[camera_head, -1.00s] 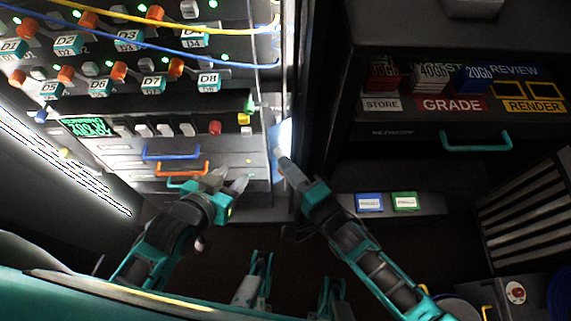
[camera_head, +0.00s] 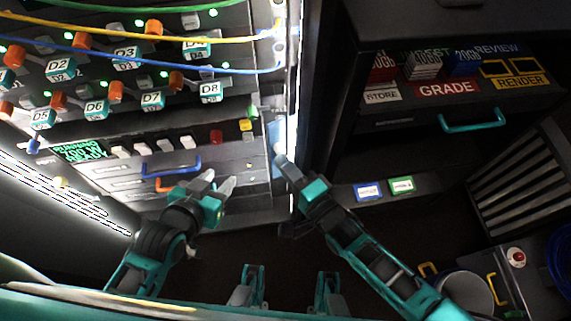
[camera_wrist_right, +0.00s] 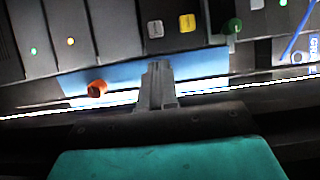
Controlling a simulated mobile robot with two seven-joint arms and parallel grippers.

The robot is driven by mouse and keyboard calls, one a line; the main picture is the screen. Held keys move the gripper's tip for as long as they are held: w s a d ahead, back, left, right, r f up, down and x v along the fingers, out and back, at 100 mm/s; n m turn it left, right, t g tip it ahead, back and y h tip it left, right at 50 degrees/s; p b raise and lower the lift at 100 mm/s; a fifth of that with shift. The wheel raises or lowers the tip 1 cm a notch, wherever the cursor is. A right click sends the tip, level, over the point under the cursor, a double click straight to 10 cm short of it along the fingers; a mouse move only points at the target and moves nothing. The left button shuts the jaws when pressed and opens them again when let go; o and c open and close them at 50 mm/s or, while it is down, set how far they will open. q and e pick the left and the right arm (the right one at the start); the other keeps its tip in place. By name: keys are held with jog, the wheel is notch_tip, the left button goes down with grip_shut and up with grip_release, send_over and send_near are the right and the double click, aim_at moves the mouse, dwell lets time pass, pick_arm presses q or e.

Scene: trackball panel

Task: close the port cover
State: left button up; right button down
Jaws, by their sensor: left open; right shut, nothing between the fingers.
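A narrow blue panel (camera_head: 274,142) stands at the right edge of the console, beside a bright white strip. It looks like the port cover, but I cannot tell for sure. In the right wrist view the blue panel (camera_wrist_right: 205,66) lies behind the fingers, with an orange knob (camera_wrist_right: 97,88) in front of its left part. My right gripper (camera_head: 280,160) is shut and empty, its tips at the panel's lower end; its shut fingers also show in the wrist view (camera_wrist_right: 158,72). Contact is unclear. My left gripper (camera_head: 217,180) is open and empty before the console's lower drawers.
The console carries a blue handle (camera_head: 170,165), an orange handle (camera_head: 165,186), several knobs and a small green-lettered display (camera_head: 82,150). Yellow and blue cables cross above. A dark cabinet with a teal handle (camera_head: 474,119) stands right.

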jog(key=shift+a, duration=0.15)
pick_arm(q)
jog(key=shift+d+f+b, duration=0.15)
jog(key=shift+d+b, duration=0.1)
jog(key=shift+b, duration=0.15)
pick_arm(e)
jog(key=shift+w+a, duration=0.25)
jog(key=shift+a, duration=0.25)
jog(key=shift+w+a, duration=0.25)
jog(key=shift+a, duration=0.2)
jog(key=shift+w+a+r, duration=0.1)
jog(key=shift+r, duration=0.1)
pick_arm(q)
jog(key=shift+a+r+p, duration=0.25)
jog(key=shift+p, duration=0.35)
pick_arm(e)
jog(key=v, duration=1.3)
jog(key=shift+f, duration=0.25)
